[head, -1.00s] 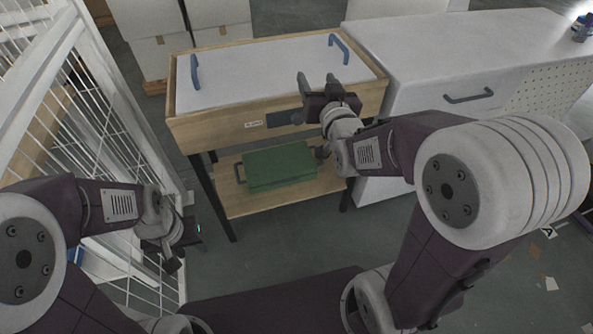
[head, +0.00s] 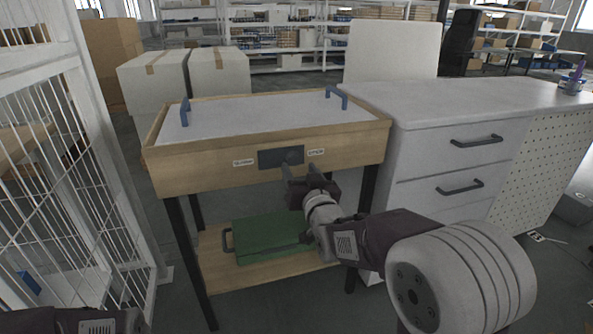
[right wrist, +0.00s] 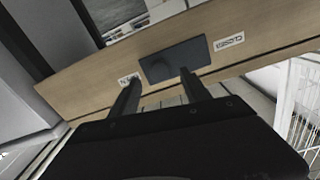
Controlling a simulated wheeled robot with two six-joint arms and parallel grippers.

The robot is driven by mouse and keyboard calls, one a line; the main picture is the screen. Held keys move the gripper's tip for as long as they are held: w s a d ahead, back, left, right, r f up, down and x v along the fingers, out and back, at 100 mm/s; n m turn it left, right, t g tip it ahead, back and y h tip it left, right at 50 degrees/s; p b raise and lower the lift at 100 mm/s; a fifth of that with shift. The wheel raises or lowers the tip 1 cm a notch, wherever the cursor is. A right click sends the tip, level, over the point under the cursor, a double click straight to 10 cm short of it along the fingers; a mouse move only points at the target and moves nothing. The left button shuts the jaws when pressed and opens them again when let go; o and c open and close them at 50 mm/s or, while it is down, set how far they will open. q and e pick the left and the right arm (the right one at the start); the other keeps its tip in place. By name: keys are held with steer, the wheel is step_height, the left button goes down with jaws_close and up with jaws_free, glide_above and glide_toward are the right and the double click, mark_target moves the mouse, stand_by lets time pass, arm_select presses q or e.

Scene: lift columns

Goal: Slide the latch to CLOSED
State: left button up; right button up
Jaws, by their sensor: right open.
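The latch is a dark plate (head: 276,158) on the wooden front of a table-height box. It also shows in the right wrist view (right wrist: 172,62). I cannot make out the slider's position. My right gripper (head: 299,172) is open and empty, just below and in front of the plate. In the right wrist view its two fingers (right wrist: 160,76) point at the plate, apparently without touching. My left gripper is out of view.
The wooden box (head: 215,176) has a white top and blue handles (head: 184,112). A green case (head: 268,240) lies on the shelf below. A white drawer cabinet (head: 430,140) stands close at right, a white wire cage (head: 75,170) at left, cartons (head: 165,80) behind.

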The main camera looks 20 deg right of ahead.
mark_target(295, 161)
steer(key=shift+w+b, duration=0.3)
steer(key=shift+w, duration=1.5)
jaws_close()
